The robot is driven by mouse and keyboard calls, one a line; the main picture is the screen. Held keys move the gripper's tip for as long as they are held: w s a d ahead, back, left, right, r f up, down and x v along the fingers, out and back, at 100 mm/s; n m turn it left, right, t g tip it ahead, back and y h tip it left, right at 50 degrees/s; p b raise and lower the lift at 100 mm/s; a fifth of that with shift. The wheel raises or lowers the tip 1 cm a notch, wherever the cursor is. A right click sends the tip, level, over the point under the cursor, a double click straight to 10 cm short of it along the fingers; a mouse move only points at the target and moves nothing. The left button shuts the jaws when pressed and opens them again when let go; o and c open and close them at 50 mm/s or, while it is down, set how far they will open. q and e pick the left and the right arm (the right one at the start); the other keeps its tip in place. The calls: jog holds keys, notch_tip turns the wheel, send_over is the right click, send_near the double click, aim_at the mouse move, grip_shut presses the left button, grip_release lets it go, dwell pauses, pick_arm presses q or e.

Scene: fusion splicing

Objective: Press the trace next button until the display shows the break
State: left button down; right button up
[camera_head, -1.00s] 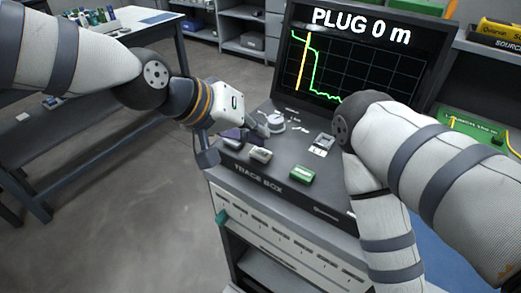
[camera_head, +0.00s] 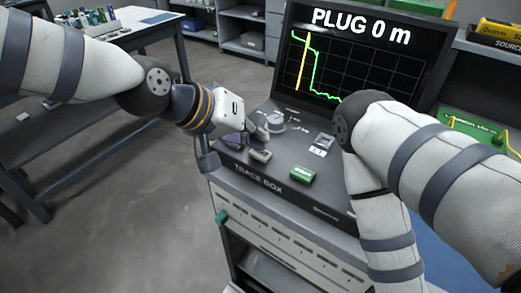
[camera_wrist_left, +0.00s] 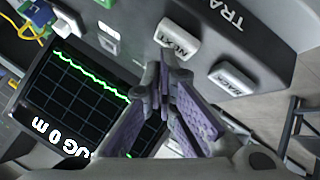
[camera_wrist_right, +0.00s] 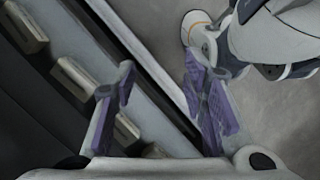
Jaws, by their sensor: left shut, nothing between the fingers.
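The trace box (camera_head: 330,195) has a screen (camera_head: 360,65) reading "PLUG 0 m", with a green trace and a yellow vertical cursor near its left side. A pale button marked NEXT (camera_wrist_left: 178,40) sits on the panel in the left wrist view. It also shows in the head view (camera_head: 260,156). My left gripper (camera_wrist_left: 165,75) is shut and empty, its tips close to the NEXT button; whether they touch it I cannot tell. My right gripper (camera_wrist_right: 165,85) is open and empty beside the cabinet's front; it is hidden in the head view.
A second pale button (camera_wrist_left: 232,78) lies beside NEXT. A green button (camera_head: 302,174) and a round knob (camera_head: 274,120) are on the same panel. Shelves stand behind and a workbench (camera_head: 135,25) at the left. Open floor (camera_head: 120,220) lies at the lower left.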

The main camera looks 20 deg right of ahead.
pick_arm(q)
jog(key=shift+f, duration=0.5)
dwell(0.3)
jog(key=shift+r, duration=0.15)
jog(key=shift+r+p, duration=0.3)
jog(key=shift+r, duration=0.5)
pick_arm(e)
jog(key=shift+w+r, duration=0.35)
